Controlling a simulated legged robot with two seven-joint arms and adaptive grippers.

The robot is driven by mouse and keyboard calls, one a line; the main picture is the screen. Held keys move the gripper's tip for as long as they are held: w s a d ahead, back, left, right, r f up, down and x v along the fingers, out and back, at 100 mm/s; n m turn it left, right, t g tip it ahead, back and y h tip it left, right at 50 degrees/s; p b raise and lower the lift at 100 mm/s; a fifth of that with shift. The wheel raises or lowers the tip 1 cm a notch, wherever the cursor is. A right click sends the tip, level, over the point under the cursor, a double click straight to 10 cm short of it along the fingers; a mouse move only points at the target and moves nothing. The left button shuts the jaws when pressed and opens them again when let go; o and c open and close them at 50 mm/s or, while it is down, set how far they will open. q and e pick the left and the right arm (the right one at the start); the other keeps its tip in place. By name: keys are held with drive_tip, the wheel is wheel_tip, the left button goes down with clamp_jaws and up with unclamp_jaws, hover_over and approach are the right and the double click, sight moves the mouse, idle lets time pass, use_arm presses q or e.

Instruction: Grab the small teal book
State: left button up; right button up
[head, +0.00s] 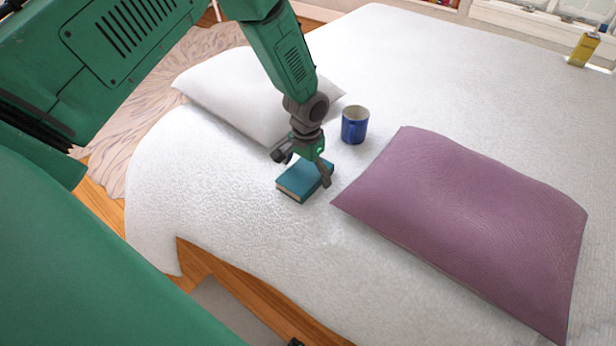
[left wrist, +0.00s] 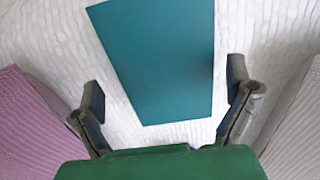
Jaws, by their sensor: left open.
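The small teal book (head: 298,182) lies flat on the white bed, between the white pillow and the purple pillow. My left gripper (head: 305,170) is over the book, pointing down, with its fingers spread. In the left wrist view the book (left wrist: 160,60) fills the upper middle. The open fingers of my left gripper (left wrist: 166,102) show to the left and right of the book's near end, with nothing held. I cannot tell the exact height of the fingertips above the bed. My right gripper is not in view.
A blue mug (head: 355,126) stands just behind the book. A white pillow (head: 245,95) lies to the left and a purple pillow (head: 470,215) to the right. A yellow bottle (head: 583,50) stands far right. The bed (head: 250,215) is clear in front of the book.

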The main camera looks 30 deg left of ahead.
use_arm(q)
drive_tip(key=shift+a+f, duration=0.1)
drive_tip(key=shift+f, duration=0.4)
drive_tip(key=shift+a, duration=0.3)
drive_tip(key=shift+c, duration=0.5)
drive_tip(key=shift+d, duration=0.1)
drive_tip(key=c, duration=1.2)
drive_tip(key=shift+d, duration=0.15)
drive_tip(key=shift+c, duration=0.2)
